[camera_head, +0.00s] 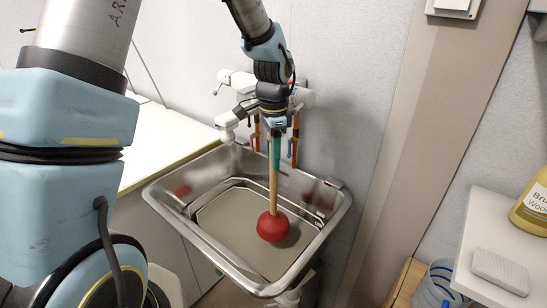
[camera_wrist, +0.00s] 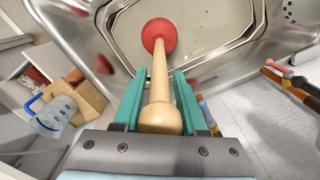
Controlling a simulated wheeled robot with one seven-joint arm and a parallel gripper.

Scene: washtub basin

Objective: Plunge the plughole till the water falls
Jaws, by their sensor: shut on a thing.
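A plunger with a red rubber cup (camera_head: 272,227) and a pale wooden handle (camera_head: 273,185) hangs upright over the steel basin (camera_head: 334,225). My gripper (camera_head: 276,145) is shut on the upper part of the handle. In the wrist view, its teal fingers (camera_wrist: 155,100) lie on both sides of the handle, and the red cup (camera_wrist: 158,36) points down to the basin floor. The cup is within the basin, right of its middle. I cannot tell whether it touches the bottom. Greyish water (camera_head: 235,215) seems to cover the basin floor. The plughole is not visible.
A white wall tap (camera_head: 232,118) stands behind the basin, left of my gripper. Tools with orange handles (camera_head: 294,140) hang on the wall behind. A white counter (camera_head: 165,135) is at left. A shelf (camera_head: 480,255) at right holds a yellow bottle (camera_head: 535,210) and a pale block (camera_head: 500,272).

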